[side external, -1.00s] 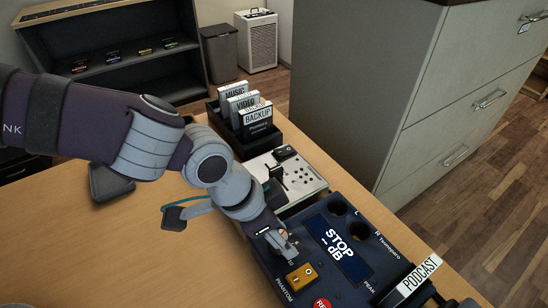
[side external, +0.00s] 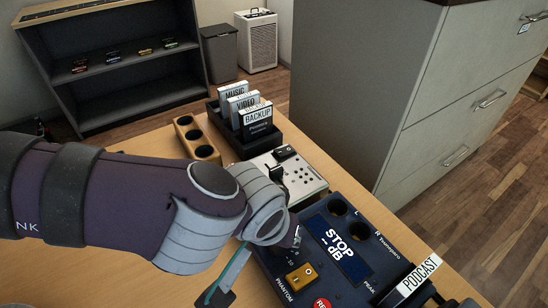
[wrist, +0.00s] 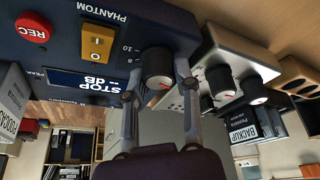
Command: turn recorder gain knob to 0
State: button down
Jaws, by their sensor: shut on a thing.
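The recorder (side external: 330,215) is a dark blue box on the desk, its screen (side external: 337,245) reading "STOP -- dB"; it also shows upside down in the wrist view (wrist: 60,55). My gripper (wrist: 159,78) is shut on the knob, one finger on each side. In the side view my gripper (side external: 292,243) is at the recorder's left edge, and my wrist hides most of the knob.
An orange phantom switch (side external: 300,278) and red REC button (side external: 322,304) sit near the knob. A pale mixer box (side external: 290,178) with knobs adjoins the recorder. Behind stand a card rack (side external: 232,140) and a wooden holder with holes (side external: 197,140). A PODCAST card (side external: 420,273) stands at right.

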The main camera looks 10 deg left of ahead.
jog(key=shift+n+y, duration=0.6)
jog(key=shift+n, duration=0.9)
jog(key=c, duration=0.8)
grip_release()
jog(key=v, duration=0.7)
jog(key=shift+s+d+r, duration=0.1)
jog(key=shift+r, duration=0.2)
